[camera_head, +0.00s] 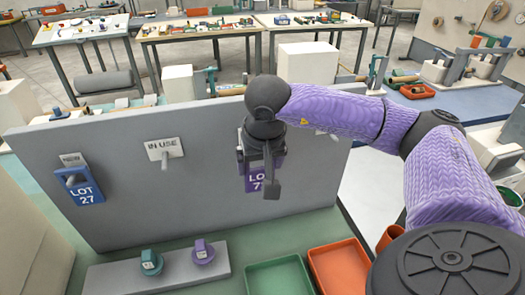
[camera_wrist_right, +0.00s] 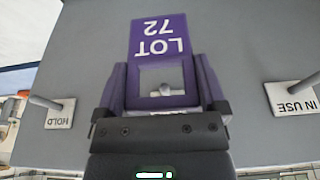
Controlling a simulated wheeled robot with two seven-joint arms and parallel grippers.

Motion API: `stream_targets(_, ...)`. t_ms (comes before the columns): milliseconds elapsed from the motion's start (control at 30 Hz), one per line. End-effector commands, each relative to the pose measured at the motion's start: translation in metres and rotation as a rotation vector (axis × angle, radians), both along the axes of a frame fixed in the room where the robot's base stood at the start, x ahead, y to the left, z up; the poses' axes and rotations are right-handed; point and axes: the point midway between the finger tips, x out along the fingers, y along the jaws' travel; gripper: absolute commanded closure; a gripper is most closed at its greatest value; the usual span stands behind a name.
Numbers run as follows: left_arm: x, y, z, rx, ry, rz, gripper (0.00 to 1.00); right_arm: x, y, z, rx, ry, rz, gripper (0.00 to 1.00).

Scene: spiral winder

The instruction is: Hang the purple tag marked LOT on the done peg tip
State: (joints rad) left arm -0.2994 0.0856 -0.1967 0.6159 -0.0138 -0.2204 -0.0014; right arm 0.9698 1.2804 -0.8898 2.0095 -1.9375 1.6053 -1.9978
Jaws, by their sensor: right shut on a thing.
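The purple tag marked LOT 72 (camera_head: 254,182) is held by my right gripper (camera_head: 264,165) in front of the grey board (camera_head: 110,150). In the right wrist view the purple tag (camera_wrist_right: 158,38) appears upside down between the two fingers, with a square opening. A pale peg tip (camera_wrist_right: 166,90) shows through that opening; I cannot tell whether it is inside the opening or behind it. This peg's label is hidden, and it stands between the HOLD sign (camera_wrist_right: 60,114) and the IN USE sign (camera_wrist_right: 295,95). My left gripper is not in view.
A blue tag marked LOT 27 (camera_head: 83,187) hangs on the peg under NEW. The IN USE peg (camera_head: 168,156) is bare. Below the board are a grey block with a teal piece (camera_head: 150,262) and a purple piece (camera_head: 203,252), a green tray (camera_head: 278,277) and an orange tray (camera_head: 340,267).

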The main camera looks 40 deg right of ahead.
Motion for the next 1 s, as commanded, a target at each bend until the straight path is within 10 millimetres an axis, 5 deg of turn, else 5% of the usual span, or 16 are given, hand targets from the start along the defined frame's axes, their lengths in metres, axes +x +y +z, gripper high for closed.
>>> stream_targets(600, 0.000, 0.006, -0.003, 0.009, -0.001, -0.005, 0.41, 0.044, -0.024, -0.007, 0.001, 0.000, 0.000, 0.68)
stream_targets(1000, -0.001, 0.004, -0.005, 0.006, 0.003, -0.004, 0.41, 0.052, -0.028, -0.013, 0.000, 0.000, 0.001, 0.68)
